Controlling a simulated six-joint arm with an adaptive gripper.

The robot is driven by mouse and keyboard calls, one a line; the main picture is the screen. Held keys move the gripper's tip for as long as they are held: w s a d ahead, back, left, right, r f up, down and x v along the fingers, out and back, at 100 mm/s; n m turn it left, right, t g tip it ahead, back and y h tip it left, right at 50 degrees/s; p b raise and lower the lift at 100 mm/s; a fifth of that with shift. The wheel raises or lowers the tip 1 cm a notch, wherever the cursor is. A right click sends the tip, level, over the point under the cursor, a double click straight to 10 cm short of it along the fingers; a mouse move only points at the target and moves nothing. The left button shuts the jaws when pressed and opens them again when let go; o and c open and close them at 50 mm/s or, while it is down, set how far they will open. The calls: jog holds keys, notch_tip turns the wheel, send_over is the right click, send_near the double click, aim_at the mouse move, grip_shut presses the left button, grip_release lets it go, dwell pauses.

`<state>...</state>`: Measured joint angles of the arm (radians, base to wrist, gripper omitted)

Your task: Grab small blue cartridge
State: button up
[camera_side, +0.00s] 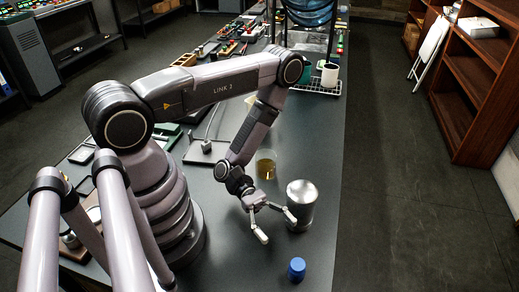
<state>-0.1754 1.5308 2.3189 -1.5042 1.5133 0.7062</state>
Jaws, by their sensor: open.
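A small blue cartridge (297,269) stands upright on the dark table, near the front right edge. My gripper (277,228) is open and empty above the table, its fingers spread apart. It is behind the cartridge and a little to its left, clear of it. The right finger is close to a metal canister in the picture; I cannot tell whether they touch.
The silver canister (301,207) stands just right of my gripper. A glass with amber liquid (265,164) is behind it. A wire rack with cups (318,86) and many small parts fill the far table (333,150). The table's right edge is close to the cartridge.

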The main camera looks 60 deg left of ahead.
aim_at(292, 261)
jog(key=f, duration=0.2)
jog(key=d+f, duration=0.1)
jog(key=f, duration=0.2)
jog(key=shift+d+f, duration=0.1)
jog(key=shift+d, duration=0.05)
jog(key=shift+w+d, duration=0.15)
jog(key=shift+d, duration=1.45)
jog(key=shift+w+d, duration=0.15)
jog(key=shift+d, duration=1.4)
grip_shut()
